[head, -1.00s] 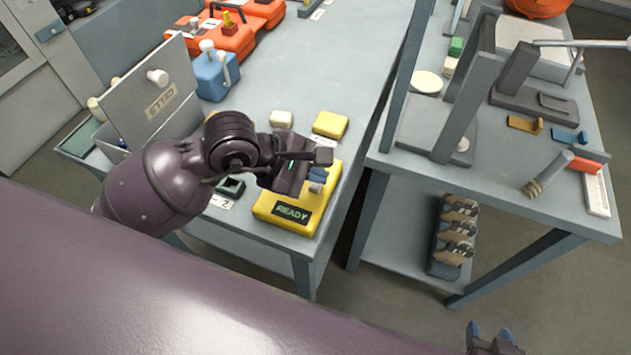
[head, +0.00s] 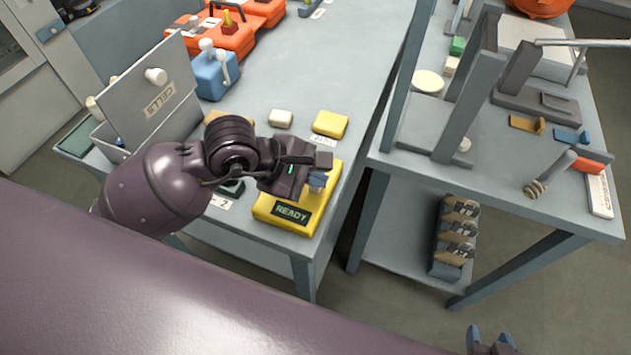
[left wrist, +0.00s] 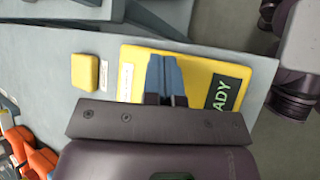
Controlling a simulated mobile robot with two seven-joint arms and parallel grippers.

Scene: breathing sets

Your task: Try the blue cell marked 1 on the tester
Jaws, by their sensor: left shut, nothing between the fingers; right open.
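The yellow tester (head: 325,215), its screen reading READY, sits at the table's front corner; it also shows in the left wrist view (left wrist: 205,60). My left gripper (head: 317,183) is over the tester, its blue fingertips shut and empty. In the left wrist view the shut fingertips (left wrist: 165,77) cover the tester's middle, hiding what lies beneath. My right gripper (head: 490,340) is open at the bottom edge, far from the tester.
A dark green holder (head: 232,187), partly hidden by my arm, is beside a label with 2. A blue container (head: 216,75) and orange cases (head: 222,38) stand farther back. A gap separates the right-hand table.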

